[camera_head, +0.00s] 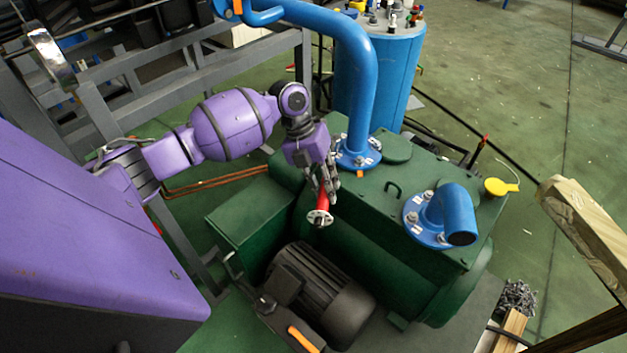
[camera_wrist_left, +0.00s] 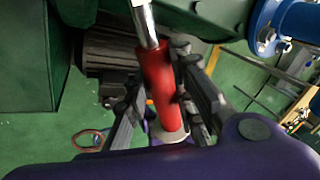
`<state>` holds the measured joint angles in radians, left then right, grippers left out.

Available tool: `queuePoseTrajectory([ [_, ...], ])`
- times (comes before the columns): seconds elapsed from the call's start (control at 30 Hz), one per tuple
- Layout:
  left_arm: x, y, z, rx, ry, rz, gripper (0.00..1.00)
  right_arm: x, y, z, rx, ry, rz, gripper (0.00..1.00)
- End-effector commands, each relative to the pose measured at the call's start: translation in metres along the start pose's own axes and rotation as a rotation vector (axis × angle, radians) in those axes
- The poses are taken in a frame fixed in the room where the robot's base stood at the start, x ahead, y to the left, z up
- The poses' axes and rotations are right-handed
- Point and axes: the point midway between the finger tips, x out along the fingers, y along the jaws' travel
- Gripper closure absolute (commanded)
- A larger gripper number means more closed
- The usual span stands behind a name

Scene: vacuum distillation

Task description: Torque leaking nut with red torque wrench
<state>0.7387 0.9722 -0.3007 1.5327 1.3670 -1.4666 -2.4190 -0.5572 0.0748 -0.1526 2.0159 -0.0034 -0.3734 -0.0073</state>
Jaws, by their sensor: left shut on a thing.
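The red torque wrench (camera_head: 323,204) is in my left gripper (camera_head: 327,183), above the green pump's top. A round silvery end of it faces the camera in the head view. In the left wrist view, the wrench's red handle (camera_wrist_left: 159,85) lies between the dark fingers of the left gripper (camera_wrist_left: 165,92), and a silver shaft runs up out of frame. Blue pipe flanges with silvery nuts stand on the pump: one (camera_head: 357,154) just right of the gripper, another (camera_head: 428,220) further right. I cannot tell which nut leaks. My right gripper is not in view.
The green pump (camera_head: 365,245) has a black motor (camera_head: 320,292) in front. A tall blue pipe (camera_head: 362,85) rises close to my left gripper, with a blue tank (camera_head: 390,70) behind. A yellow cap (camera_head: 497,187) is at the right. Wooden boards (camera_head: 585,225) stand at the right edge.

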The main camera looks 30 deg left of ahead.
Motion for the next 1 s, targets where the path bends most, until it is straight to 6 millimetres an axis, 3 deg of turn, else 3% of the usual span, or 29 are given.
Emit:
queuePoseTrajectory([
  [0.1, -0.001, -0.019, 0.002, -0.063, -0.036, -0.019, 1.0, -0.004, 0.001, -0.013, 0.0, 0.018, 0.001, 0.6],
  [1.0, 0.027, -0.09, 0.026, -0.46, -0.192, -0.077, 1.0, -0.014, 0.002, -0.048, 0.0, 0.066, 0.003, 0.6],
])
